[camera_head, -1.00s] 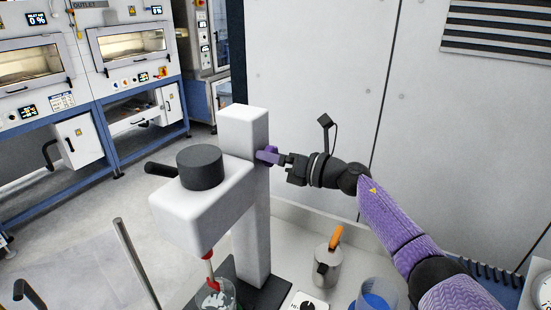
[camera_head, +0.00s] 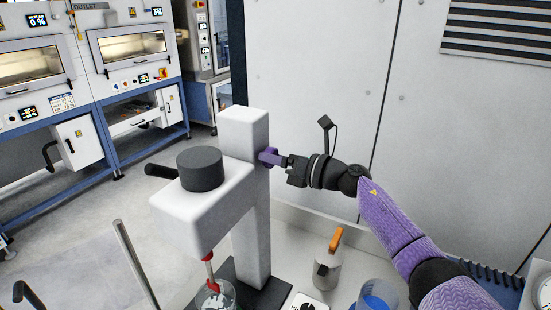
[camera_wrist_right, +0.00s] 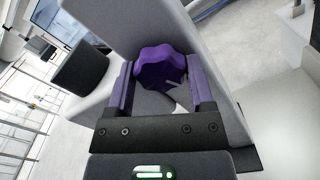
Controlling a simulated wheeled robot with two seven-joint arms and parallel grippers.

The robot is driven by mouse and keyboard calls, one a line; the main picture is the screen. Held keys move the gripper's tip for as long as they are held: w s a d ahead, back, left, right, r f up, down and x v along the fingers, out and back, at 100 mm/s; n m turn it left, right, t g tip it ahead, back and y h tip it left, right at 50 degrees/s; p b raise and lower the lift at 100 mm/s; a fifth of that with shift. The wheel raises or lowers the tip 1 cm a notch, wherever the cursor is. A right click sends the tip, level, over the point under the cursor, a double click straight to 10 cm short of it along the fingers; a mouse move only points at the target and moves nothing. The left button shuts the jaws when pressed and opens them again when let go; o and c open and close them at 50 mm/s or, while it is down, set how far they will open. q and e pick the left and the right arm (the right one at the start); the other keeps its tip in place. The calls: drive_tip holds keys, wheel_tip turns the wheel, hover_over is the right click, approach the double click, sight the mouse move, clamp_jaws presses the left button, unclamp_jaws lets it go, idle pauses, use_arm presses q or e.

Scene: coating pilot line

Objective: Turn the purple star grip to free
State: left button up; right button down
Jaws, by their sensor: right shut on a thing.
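The purple star grip (camera_head: 268,156) sits on the right side of the white stirrer stand's column (camera_head: 245,135). In the right wrist view the star grip (camera_wrist_right: 160,66) shows its lobed rim between my purple finger pads. My right gripper (camera_head: 279,159) reaches it from the right; in its wrist view the gripper (camera_wrist_right: 162,82) has one finger on each side and is shut on the grip. A white head with a black round cap (camera_head: 200,167) juts from the column. A red-ended stirring shaft (camera_head: 209,270) hangs from it into a glass beaker (camera_head: 216,299). My left gripper is not in view.
A metal can with an orange handle (camera_head: 328,265) and a blue container (camera_head: 377,294) stand on the bench below my right arm. A thin metal rod (camera_head: 134,262) rises left of the stand. A black handle (camera_head: 159,170) sticks out left of the head. Wall panels stand behind.

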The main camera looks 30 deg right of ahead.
drive_tip(key=n+b, duration=0.9)
drive_tip(key=b, duration=0.2)
drive_tip(key=shift+n+b, duration=0.35)
drive_tip(key=shift+n, duration=0.05)
idle(0.3)
